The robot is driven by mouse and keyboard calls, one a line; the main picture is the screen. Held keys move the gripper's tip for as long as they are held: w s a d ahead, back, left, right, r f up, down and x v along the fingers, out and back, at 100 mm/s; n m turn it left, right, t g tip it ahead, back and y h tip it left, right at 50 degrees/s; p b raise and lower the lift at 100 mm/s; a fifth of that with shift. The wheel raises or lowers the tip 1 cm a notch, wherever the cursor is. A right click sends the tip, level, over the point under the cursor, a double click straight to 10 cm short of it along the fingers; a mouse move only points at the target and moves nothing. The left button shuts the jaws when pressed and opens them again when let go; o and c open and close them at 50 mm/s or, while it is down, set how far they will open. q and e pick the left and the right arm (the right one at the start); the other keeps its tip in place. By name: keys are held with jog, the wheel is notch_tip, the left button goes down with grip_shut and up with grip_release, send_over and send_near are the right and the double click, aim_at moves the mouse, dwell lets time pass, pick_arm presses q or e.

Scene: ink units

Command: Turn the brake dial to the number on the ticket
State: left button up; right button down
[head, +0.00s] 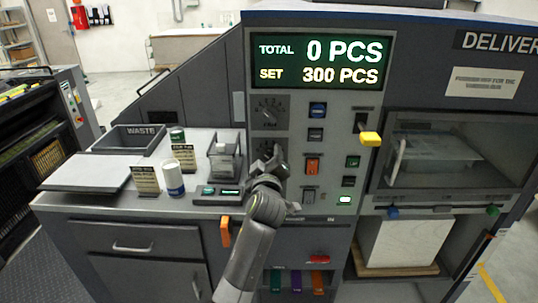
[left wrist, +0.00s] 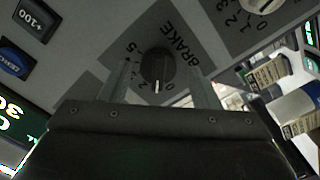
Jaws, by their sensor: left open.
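The black brake dial (left wrist: 157,66) sits between the two fingers of my left gripper (left wrist: 162,88) in the left wrist view, with the word BRAKE and printed numbers around it. A pale pointer mark shows on the dial's edge on the side facing my gripper; which number it meets is unclear. The fingers are apart, one on each side of the dial; contact cannot be told. In the head view my left gripper (head: 271,160) is at the lower dial on the grey panel and hides most of it. I cannot tell which card is the ticket. My right gripper is not in view.
Another dial (head: 269,112) is above, beside several buttons and a yellow-tipped lever (head: 370,138). A display (head: 318,62) reads TOTAL 0 PCS, SET 300 PCS. Left on the counter are a WASTE tray (head: 112,148), small cards (head: 146,179) and a white-and-blue container (head: 173,181).

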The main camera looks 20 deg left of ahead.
pick_arm(q)
jog(key=shift+s+d+r, duration=0.1)
jog(key=shift+s+r, duration=0.05)
jog(key=shift+s, duration=0.05)
jog(key=c, duration=1)
jog(key=shift+o, duration=0.2)
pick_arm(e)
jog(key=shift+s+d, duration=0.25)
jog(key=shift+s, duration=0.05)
pick_arm(q)
jog(key=shift+m, duration=0.3)
jog(key=m, duration=0.3)
jog(key=m+p, duration=0.1)
jog(key=m, duration=0.4)
jog(key=shift+w+d+r, duration=0.1)
jog(key=m+p, duration=0.1)
jog(key=m, duration=0.3)
jog(key=shift+d, duration=0.1)
jog(key=shift+m+p, duration=1)
jog(key=shift+m, duration=1.5)
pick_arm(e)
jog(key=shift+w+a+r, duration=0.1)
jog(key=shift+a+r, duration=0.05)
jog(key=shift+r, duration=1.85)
pick_arm(q)
jog(key=shift+d, duration=0.1)
